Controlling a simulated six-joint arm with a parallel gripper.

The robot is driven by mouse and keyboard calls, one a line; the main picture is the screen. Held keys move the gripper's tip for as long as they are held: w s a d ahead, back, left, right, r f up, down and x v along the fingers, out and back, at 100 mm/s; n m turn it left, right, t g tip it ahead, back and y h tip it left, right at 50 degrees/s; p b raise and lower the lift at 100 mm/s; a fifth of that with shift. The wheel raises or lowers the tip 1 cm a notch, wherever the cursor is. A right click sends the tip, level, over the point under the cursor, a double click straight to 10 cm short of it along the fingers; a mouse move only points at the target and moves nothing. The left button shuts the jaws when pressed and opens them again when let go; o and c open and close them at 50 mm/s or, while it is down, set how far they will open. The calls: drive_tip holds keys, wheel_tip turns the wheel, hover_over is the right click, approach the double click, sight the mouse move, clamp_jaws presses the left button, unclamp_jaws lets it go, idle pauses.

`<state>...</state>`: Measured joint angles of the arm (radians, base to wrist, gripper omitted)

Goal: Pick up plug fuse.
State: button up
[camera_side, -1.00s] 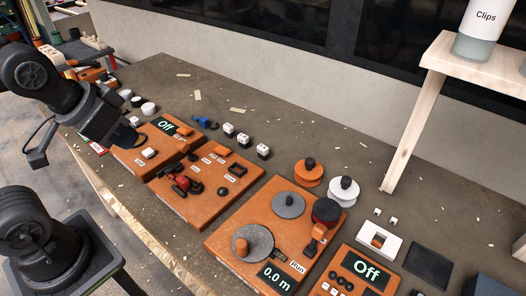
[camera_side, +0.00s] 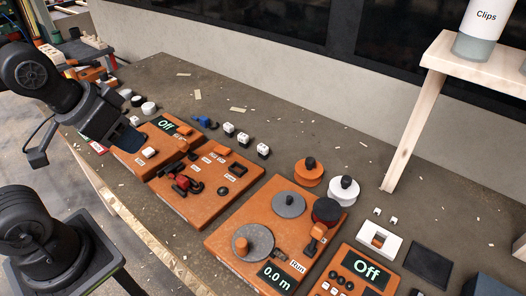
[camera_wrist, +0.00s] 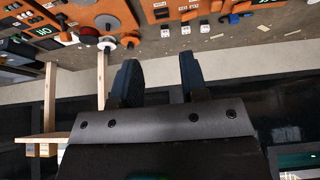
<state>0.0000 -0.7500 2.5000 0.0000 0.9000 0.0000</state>
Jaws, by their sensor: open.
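My gripper (camera_side: 130,141) is at the left in the side view, above the left orange panel. Its two dark blue fingers are apart and empty in the wrist view (camera_wrist: 158,70). Three small white blocks with dark bases stand in a row behind the middle orange panel: a left one (camera_side: 228,128), a middle one (camera_side: 243,139) and a right one (camera_side: 263,150). They may be plug fuses, but I cannot tell for sure. In the wrist view, white blocks (camera_wrist: 205,28) show beyond the fingertips, apart from them.
Orange panels stand along the bench: a left one with a display (camera_side: 135,160), a middle one (camera_side: 195,205) and one with grey discs (camera_side: 235,260). A blue part (camera_side: 203,121) lies behind them. A wooden shelf (camera_side: 480,65) stands at the right. Bare bench lies behind the blocks.

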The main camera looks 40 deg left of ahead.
drive_tip(key=shift+o, duration=1.1)
drive_tip(key=w+r+n+g, duration=0.1)
drive_tip(key=w+r+n, duration=0.15)
drive_tip(key=w, duration=0.35)
drive_tip(key=w+r+n+g, duration=0.1)
drive_tip(key=w+n, duration=0.2)
drive_tip(key=w, duration=0.4)
drive_tip(key=n+g, duration=0.4)
drive_tip(key=n, duration=0.7)
hover_over(263, 146)
drive_tip(key=f, duration=2.3)
drive_tip(key=shift+s+d+f, duration=0.1)
drive_tip(key=shift+d+f, duration=0.1)
drive_tip(key=shift+f, duration=0.1)
drive_tip(key=shift+a+f, duration=0.15)
drive_tip(key=shift+f, duration=2.7)
